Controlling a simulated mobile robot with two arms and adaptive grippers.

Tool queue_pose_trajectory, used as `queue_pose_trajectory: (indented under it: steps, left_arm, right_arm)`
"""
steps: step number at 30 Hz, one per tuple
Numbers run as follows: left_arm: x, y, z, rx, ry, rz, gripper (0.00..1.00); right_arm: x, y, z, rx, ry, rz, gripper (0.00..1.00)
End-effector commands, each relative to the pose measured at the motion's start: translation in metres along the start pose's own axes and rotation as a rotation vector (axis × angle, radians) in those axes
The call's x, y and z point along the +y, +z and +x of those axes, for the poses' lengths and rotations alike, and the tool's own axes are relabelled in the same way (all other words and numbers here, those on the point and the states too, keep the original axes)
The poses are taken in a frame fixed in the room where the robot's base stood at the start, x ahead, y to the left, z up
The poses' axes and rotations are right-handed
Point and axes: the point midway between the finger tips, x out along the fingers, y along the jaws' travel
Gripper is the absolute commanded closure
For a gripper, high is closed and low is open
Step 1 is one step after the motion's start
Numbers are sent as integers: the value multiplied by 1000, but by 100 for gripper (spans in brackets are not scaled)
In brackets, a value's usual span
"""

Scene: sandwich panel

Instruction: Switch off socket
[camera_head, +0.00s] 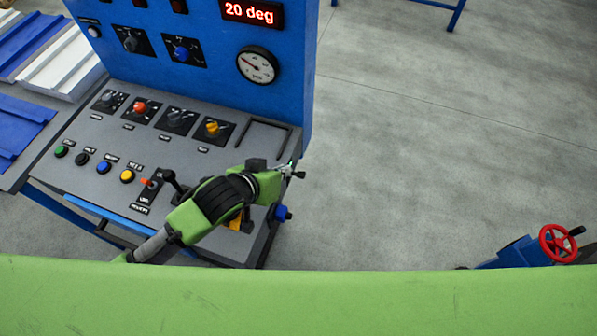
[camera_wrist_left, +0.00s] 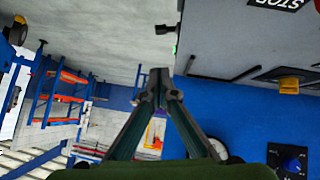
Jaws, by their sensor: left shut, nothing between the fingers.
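A blue round fitting (camera_head: 282,213), which looks like the socket, sits on the right side of the grey control console (camera_head: 75,185). My left gripper (camera_head: 299,173) is shut and empty, above the console's right edge and apart from the fitting, which is below it in the head view. The arm hides part of the console around a yellow part. In the left wrist view my shut fingers (camera_wrist_left: 160,82) point past the console edge. A small dark part (camera_wrist_left: 164,34) sticks out from that edge; I cannot tell whether it belongs to the socket. My right gripper is not in view.
The console carries several knobs, coloured buttons and a black lever (camera_head: 174,183) close to my left arm. A blue upright panel (camera_head: 215,85) with a gauge (camera_head: 258,65) stands behind. Open floor lies to the right, with a red handwheel (camera_head: 558,243) at lower right.

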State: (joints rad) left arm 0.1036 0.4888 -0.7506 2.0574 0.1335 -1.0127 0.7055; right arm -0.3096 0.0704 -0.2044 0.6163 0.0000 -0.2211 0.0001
Motion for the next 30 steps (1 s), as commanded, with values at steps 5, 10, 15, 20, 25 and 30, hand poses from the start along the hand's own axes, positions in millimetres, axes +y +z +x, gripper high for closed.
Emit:
queue_pose_trajectory:
  steps: [5, 10, 15, 20, 25, 30]
  left_arm:
    - [0, -1, 33, -1, -2, 0, 100]
    - [0, -1, 66, -1, -2, 1, 100]
    - [0, 7, 92, -5, -1, 0, 100]
    - [0, 22, 106, -2, -1, 1, 100]
    - [0, 28, 112, -1, 1, 1, 100]
    - [0, 29, 113, -1, 1, 1, 100]
  right_arm:
    - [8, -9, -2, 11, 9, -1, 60]
    - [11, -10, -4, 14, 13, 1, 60]
    - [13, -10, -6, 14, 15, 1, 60]
    - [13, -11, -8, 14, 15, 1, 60]
    - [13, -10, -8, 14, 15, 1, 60]
    - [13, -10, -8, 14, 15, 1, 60]
